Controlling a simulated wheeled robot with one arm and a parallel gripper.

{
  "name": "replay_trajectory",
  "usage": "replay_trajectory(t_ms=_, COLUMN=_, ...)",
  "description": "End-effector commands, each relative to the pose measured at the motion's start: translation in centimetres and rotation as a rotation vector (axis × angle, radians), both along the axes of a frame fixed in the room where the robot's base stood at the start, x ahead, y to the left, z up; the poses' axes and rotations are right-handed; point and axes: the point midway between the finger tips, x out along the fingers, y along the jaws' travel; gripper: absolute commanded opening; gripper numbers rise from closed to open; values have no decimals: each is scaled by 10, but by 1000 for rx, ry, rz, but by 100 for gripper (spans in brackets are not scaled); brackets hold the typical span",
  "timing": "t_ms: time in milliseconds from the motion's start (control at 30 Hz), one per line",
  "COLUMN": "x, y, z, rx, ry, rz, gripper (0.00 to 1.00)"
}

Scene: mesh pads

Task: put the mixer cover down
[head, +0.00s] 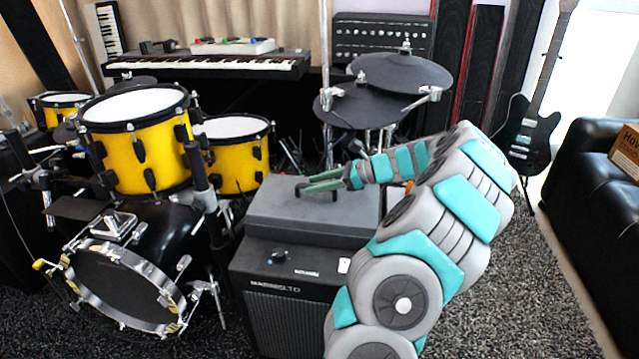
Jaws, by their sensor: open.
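The mixer cover (280,222) appears to be the grey, low box-shaped lid resting flat on top of the amplifier (290,260) in the middle of the head view. A dark handle (334,196) shows on its top. My gripper (306,186) reaches in from the right, with its two green fingers apart, at the cover's handle. The fingers overlap the handle in this view, and I cannot tell whether they touch it. Any mixer beneath the cover is not visible.
Yellow drums (140,150) and a bass drum (120,285) stand at the left. Dark cymbal pads (400,75) rise behind the cover. A keyboard (205,65) is at the back. A guitar (530,135) and black sofa (590,190) are at the right. Carpet (530,300) is clear at lower right.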

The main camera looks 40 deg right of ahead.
Motion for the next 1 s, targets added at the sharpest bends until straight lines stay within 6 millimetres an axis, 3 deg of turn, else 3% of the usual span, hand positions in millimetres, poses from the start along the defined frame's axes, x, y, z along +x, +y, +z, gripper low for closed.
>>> replay_trajectory(t_ms=233, x=-13, y=-13, z=7, rx=-2, ry=-1, rz=-6, gripper=50)
replay_trajectory(t_ms=700, x=-74, y=-64, z=40, rx=-1, ry=-1, rz=-4, gripper=50)
replay_trajectory(t_ms=1000, x=-85, y=-72, z=46, rx=-1, ry=1, rz=-1, gripper=50)
